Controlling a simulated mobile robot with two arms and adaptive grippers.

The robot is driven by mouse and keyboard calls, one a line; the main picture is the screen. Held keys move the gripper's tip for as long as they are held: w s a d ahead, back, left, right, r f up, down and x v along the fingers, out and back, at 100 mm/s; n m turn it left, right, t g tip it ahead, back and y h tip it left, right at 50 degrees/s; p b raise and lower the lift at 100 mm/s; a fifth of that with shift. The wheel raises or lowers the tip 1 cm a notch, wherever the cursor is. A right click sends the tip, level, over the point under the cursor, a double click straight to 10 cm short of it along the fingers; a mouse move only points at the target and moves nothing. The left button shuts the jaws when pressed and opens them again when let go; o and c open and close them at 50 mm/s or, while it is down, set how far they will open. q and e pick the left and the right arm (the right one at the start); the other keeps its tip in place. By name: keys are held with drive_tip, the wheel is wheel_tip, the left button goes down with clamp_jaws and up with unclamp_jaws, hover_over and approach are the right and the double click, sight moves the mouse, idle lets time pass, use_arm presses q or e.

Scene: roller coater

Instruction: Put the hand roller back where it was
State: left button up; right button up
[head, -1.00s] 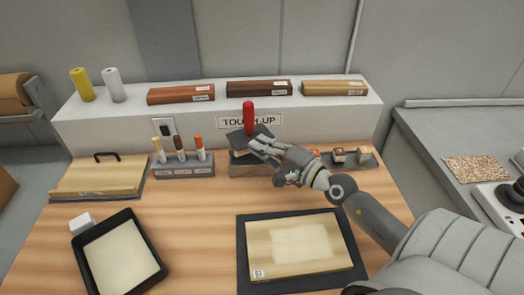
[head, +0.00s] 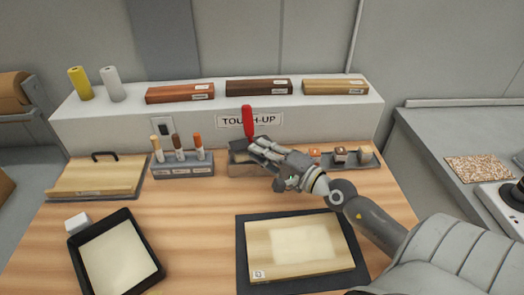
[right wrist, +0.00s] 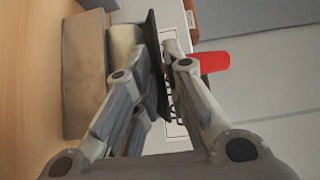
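The hand roller has a red handle (head: 248,122) that stands nearly upright at the back of the table. In the right wrist view its handle (right wrist: 208,63), dark plate and cream roller (right wrist: 122,45) show. My right gripper (head: 258,148) has its fingers on both sides of the dark plate; they also show in the right wrist view (right wrist: 157,55). The roller is at the brown wooden holder (head: 245,170), below the "TOUCH-UP" sign. The wrist view shows the cream part against the holder (right wrist: 84,75); I cannot tell whether it is fully seated. My left gripper is out of view.
A marker stand (head: 183,170) is left of the holder, and a small rack (head: 345,163) with blocks is right. A framed board (head: 300,247) and a black tray (head: 158,268) lie in front. The raised shelf (head: 90,118) closes off the back. Bare table lies between.

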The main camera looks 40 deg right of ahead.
drive_tip(key=shift+o, duration=0.9)
drive_tip(key=shift+r, duration=0.15)
drive_tip(key=b+v, duration=0.9)
drive_tip(key=v, duration=0.3)
drive_tip(key=shift+r, duration=0.35)
drive_tip(key=shift+r, duration=0.1)
